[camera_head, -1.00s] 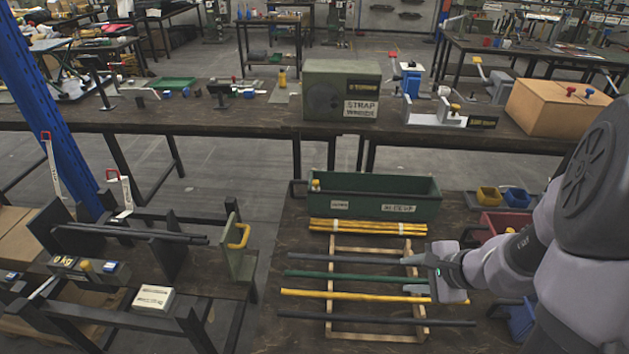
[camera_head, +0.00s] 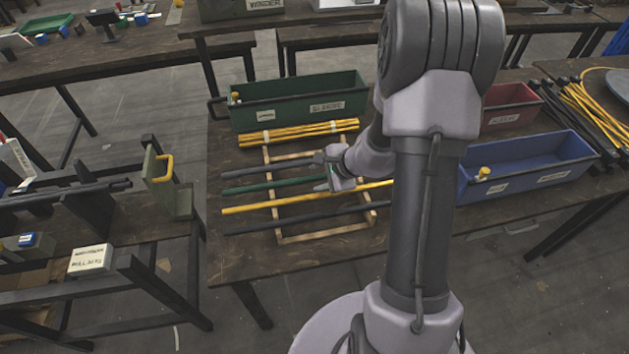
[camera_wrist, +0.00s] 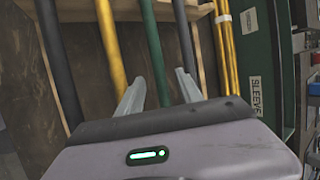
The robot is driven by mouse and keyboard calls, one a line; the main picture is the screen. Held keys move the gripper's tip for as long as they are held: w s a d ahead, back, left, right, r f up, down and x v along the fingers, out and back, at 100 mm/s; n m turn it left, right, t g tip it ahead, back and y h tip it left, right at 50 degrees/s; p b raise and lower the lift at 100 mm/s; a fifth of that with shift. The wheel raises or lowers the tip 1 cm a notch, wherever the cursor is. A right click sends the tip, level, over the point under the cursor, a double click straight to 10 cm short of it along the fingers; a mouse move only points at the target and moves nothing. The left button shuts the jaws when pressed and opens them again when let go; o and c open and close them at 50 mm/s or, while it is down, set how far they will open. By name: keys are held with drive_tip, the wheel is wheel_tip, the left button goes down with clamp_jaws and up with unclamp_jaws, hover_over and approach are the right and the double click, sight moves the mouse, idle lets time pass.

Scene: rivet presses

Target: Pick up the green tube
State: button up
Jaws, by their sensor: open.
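The green tube (camera_head: 268,185) lies across a wooden rack (camera_head: 292,160) on the table, between a dark grey tube (camera_head: 262,169) and a yellow tube (camera_head: 265,205). My gripper (camera_head: 328,174) is over the right part of the green tube, whose right end it hides. In the wrist view my gripper (camera_wrist: 160,82) is open and empty. The green tube (camera_wrist: 154,45) runs between its two fingers there. I cannot tell how far above the tube the fingers are. The yellow tube (camera_wrist: 111,45) lies left of the fingers in the wrist view.
Another dark tube (camera_head: 290,219) lies at the rack's front. A banded yellow bundle (camera_head: 298,133) and a green bin (camera_head: 300,105) stand behind the rack. A blue bin (camera_head: 520,175) and a red bin (camera_head: 508,108) are to the right. A press bench (camera_head: 90,215) stands left.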

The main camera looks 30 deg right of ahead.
drive_tip(key=shift+r, duration=0.1)
clamp_jaws()
